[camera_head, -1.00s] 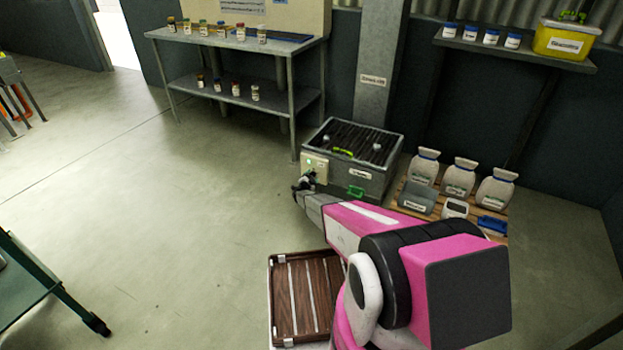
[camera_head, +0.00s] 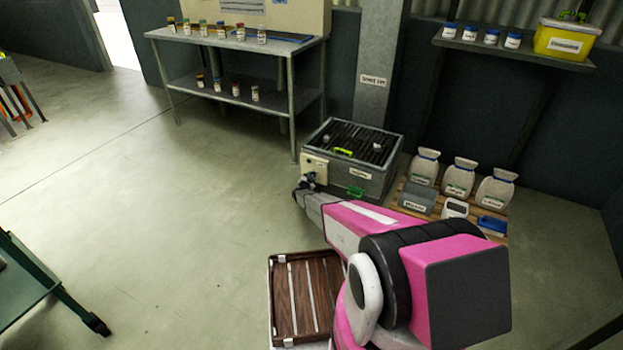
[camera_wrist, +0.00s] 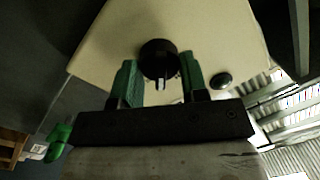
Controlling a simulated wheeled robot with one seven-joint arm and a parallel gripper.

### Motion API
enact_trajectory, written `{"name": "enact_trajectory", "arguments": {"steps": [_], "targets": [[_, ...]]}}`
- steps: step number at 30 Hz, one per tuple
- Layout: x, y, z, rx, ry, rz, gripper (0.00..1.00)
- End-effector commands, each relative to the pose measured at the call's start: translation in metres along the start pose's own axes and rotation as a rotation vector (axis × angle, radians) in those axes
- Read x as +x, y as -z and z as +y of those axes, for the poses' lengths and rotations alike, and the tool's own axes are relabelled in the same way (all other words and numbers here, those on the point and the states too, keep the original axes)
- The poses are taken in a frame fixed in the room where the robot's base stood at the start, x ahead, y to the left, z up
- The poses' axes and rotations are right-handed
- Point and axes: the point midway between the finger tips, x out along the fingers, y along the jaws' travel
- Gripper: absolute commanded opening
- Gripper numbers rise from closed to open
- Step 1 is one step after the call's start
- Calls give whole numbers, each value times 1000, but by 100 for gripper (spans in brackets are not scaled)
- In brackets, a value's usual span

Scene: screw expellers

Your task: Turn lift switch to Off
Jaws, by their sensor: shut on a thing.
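The lift switch is a round black knob (camera_wrist: 158,56) on a cream panel (camera_wrist: 205,35) in the wrist view. My gripper (camera_wrist: 160,82) has its green fingers on both sides of the knob and is shut on it. A small dark round fitting (camera_wrist: 222,80) sits on the panel to the right of the knob. In the head view, the cream panel (camera_head: 314,165) is on the left front of a grey metal box, and my gripper (camera_head: 305,184) is against it. The knob is hidden there by my gripper, and its marking cannot be read.
The grey box (camera_head: 375,182) has a dark slatted top and a green handle. White sacks (camera_head: 460,178) and bins stand on a pallet to its right. A metal shelf table (camera_head: 225,45) stands behind left. A wooden tray (camera_head: 283,300) is in front.

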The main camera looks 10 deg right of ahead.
Motion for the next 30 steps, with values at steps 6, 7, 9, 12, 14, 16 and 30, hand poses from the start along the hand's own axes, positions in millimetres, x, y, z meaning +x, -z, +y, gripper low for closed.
{"name": "enact_trajectory", "arguments": {"steps": [6,7,9,12,14,16,30], "targets": [[-1,0,-1,-204,-17,-16,17],[-1,0,-1,-233,-19,-18,17],[-1,0,-1,-299,-25,-23,17],[-1,0,-2,-389,-32,-30,17],[-1,0,-2,-442,-36,-34,17],[-1,0,-2,-499,-41,-38,17],[-1,-1,-3,-749,-62,-57,17]]}}
